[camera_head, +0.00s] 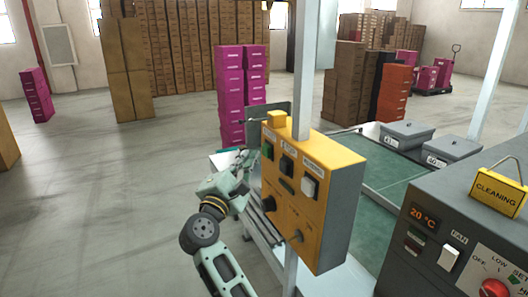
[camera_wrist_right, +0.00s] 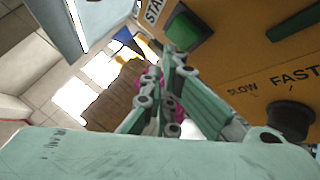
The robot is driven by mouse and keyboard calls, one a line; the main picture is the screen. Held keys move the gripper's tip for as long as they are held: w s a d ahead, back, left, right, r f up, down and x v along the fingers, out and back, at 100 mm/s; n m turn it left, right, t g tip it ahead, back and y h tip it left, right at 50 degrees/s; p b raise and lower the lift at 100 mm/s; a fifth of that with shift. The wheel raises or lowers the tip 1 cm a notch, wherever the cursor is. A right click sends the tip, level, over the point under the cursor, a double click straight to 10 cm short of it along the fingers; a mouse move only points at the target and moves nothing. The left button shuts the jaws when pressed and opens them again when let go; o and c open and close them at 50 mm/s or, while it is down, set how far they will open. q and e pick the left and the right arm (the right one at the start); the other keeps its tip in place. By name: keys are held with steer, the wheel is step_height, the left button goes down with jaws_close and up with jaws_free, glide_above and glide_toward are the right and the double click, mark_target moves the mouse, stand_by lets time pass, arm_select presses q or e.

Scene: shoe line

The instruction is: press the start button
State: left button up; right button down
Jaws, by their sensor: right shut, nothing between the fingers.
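The yellow control box (camera_head: 308,205) hangs on a grey post, its front facing left. The green start button (camera_head: 267,151) is at the upper left of its face. In the right wrist view the green button (camera_wrist_right: 188,27) sits beside a partly cut-off label reading "STA". My right gripper (camera_head: 244,158) is shut and empty, just left of the green button. In the wrist view its fingertips (camera_wrist_right: 172,55) are close below the button; I cannot tell whether they touch it. My left gripper is not in view.
The box also carries a black switch (camera_head: 286,165), a white switch (camera_head: 309,187) and a slow-fast knob (camera_wrist_right: 288,119). A dark panel with a yellow cleaning sign (camera_head: 497,192) stands at right. Grey lidded bins (camera_head: 406,133) stand behind.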

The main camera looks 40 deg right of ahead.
stand_by(0.8)
steer(key=shift+s+d+b, duration=0.1)
steer(key=shift+d+b, duration=0.25)
steer(key=shift+d, duration=0.05)
